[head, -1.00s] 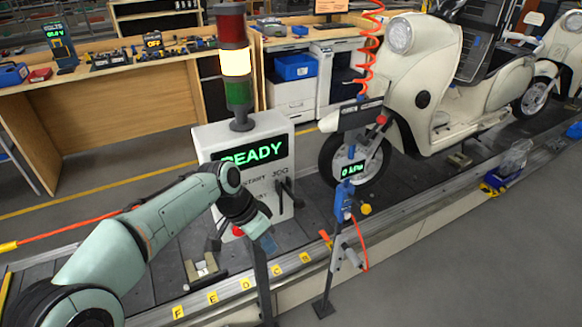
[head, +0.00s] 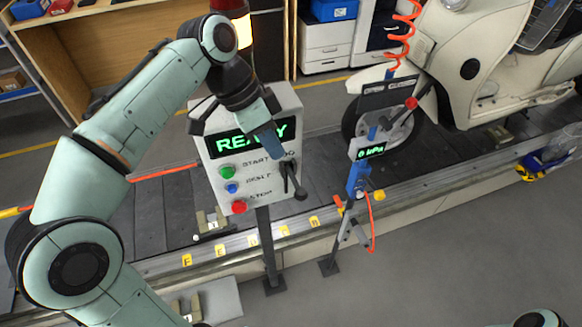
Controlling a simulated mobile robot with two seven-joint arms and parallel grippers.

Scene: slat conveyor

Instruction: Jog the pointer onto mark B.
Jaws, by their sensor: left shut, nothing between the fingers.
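The grey control box (head: 214,172) shows READY in green, with a green START button (head: 227,171), a blue RESET button (head: 232,188) and a red STOP button (head: 239,207). The black jog lever (head: 295,180) is on its right side. My left gripper (head: 277,150) is shut and empty, in front of the box near the JOG label and just above-left of the lever; contact cannot be told. Yellow letter tags line the conveyor edge, including F (head: 187,260) and E (head: 220,248); the B tag is too small to read for sure. I cannot clearly make out the pointer. My right gripper is out of view.
A blue air gauge (head: 357,178) on a stand reads 0 kPa, right of the box, with an orange hose. A cream scooter (head: 432,70) stands on the slat conveyor (head: 150,215). A signal tower (head: 240,28) is behind my left arm. Open floor lies front right.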

